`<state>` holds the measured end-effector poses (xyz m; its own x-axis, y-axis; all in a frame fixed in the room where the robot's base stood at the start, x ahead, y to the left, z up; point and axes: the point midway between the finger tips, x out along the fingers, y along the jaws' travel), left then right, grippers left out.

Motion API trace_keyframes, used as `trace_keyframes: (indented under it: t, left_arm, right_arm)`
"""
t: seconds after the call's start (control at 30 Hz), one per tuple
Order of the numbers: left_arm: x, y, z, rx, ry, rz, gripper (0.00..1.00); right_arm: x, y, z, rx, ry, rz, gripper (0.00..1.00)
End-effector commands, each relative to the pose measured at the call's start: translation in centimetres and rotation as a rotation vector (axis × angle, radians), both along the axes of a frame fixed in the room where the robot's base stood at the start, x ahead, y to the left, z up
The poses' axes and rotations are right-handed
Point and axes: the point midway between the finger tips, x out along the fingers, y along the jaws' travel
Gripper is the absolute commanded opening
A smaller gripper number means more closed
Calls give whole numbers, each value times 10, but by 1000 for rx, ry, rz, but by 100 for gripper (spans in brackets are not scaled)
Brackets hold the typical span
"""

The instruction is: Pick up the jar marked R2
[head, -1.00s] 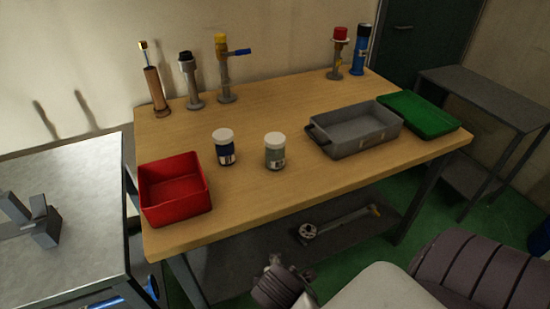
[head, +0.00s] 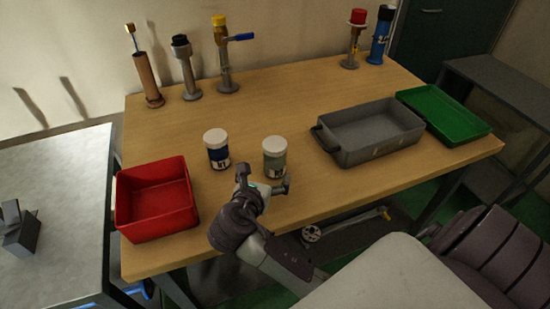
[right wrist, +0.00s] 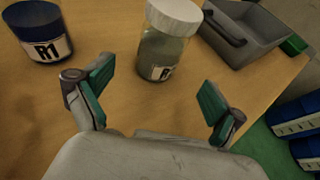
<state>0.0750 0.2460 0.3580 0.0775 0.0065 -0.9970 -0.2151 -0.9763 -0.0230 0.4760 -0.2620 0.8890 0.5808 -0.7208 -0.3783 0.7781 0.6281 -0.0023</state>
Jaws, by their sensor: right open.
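A glass jar with a white lid and grey-green contents (head: 275,158) stands upright on the wooden table. It also shows in the right wrist view (right wrist: 164,45); its label starts with R, the rest is hard to read. A dark blue jar with a white lid (head: 217,150) stands to its left; its label in the right wrist view (right wrist: 40,30) seems to read R1. My right gripper (head: 264,181) is open and empty, just in front of the grey-green jar. In the right wrist view its fingers (right wrist: 157,85) are spread, with that jar beyond them. My left gripper is not in view.
A red bin (head: 155,228) is at the table's front left. A grey tray (head: 345,158) and a green tray (head: 470,138) are at the right. Several upright fittings, including a yellow-topped one (head: 222,60), stand along the back.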

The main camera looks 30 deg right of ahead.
Motion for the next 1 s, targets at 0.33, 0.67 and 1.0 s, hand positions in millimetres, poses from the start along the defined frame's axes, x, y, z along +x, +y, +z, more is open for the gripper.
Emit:
trace_keyframes:
  t: [0.33, 0.67, 1.0]
  left_arm:
    - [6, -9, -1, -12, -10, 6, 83]
    - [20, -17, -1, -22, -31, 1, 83]
    - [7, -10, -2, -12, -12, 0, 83]
  right_arm:
    - [21, -25, -13, 1, -1, 0, 94]
    - [47, -56, -28, 1, 0, 0, 94]
    - [48, -57, -29, 3, 0, 1, 81]
